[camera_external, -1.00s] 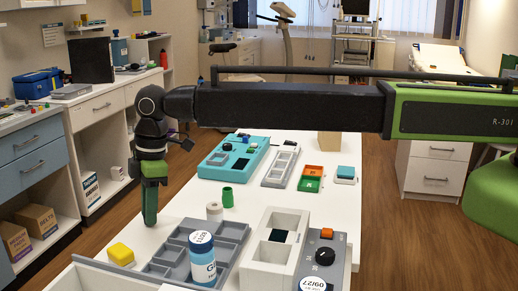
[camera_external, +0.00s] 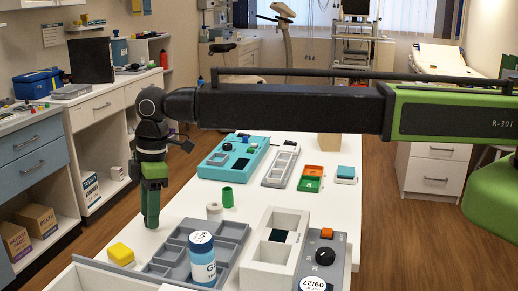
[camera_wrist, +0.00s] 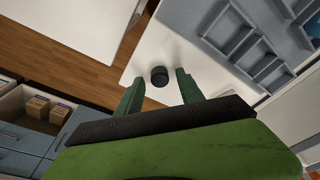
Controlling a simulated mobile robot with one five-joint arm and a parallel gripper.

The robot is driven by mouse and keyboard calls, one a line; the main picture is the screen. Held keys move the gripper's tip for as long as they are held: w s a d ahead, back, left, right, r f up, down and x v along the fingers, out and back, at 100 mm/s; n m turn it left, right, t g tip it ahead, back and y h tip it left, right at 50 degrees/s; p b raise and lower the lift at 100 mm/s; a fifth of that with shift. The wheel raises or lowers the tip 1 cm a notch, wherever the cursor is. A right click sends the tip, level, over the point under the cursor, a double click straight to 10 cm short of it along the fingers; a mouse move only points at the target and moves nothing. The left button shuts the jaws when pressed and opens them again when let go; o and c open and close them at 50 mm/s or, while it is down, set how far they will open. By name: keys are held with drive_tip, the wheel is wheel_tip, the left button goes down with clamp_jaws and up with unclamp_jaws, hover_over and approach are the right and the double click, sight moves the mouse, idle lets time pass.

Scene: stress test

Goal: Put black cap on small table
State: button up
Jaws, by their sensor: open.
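A black round cap (camera_wrist: 159,76) stands on a white surface (camera_wrist: 160,45) in the wrist view, near a corner of it. My gripper (camera_wrist: 158,82) is open, with one green finger on each side of the cap and gaps between. In the external view my gripper (camera_external: 152,222) points down over the left edge of the long white table (camera_external: 180,215); I cannot make out the cap there. I cannot tell which surface is the small table.
A grey compartment tray (camera_external: 225,235) holds a blue bottle (camera_external: 202,262). A yellow block (camera_external: 121,253), a white roll (camera_external: 214,211) and a green cup (camera_external: 227,197) stand near my gripper. Wooden floor (camera_wrist: 60,45) lies beyond the table edge.

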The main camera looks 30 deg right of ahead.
wheel_tip(320, 180, up, 12)
drive_tip(key=d+p, duration=0.1)
drive_tip(key=p, duration=1)
drive_tip(key=shift+d, duration=0.4)
drive_tip(key=shift+d+f, duration=0.1)
drive_tip(key=shift+f, duration=0.05)
drive_tip(key=w+d+m, duration=0.3)
drive_tip(key=w+d, duration=0.1)
drive_tip(key=d, duration=0.8)
drive_tip(key=w+d+m, duration=0.2)
drive_tip(key=w+d, duration=0.1)
drive_tip(key=d, duration=0.8)
drive_tip(key=w+d+m, duration=0.3)
drive_tip(key=w+d, duration=0.1)
drive_tip(key=d, duration=0.8)
drive_tip(key=s+d+m, duration=0.2)
drive_tip(key=d+m, duration=0.1)
drive_tip(key=d, duration=0.8)
drive_tip(key=s+d+m+h, duration=0.1)
drive_tip(key=s+d+m, duration=0.2)
drive_tip(key=d, duration=0.9)
drive_tip(key=s+d+m, duration=0.2)
drive_tip(key=d+m, duration=0.2)
drive_tip(key=d, duration=0.8)
drive_tip(key=shift+s+d+h, duration=0.15)
drive_tip(key=shift+s+h, duration=0.25)
drive_tip(key=shift+f, duration=0.1)
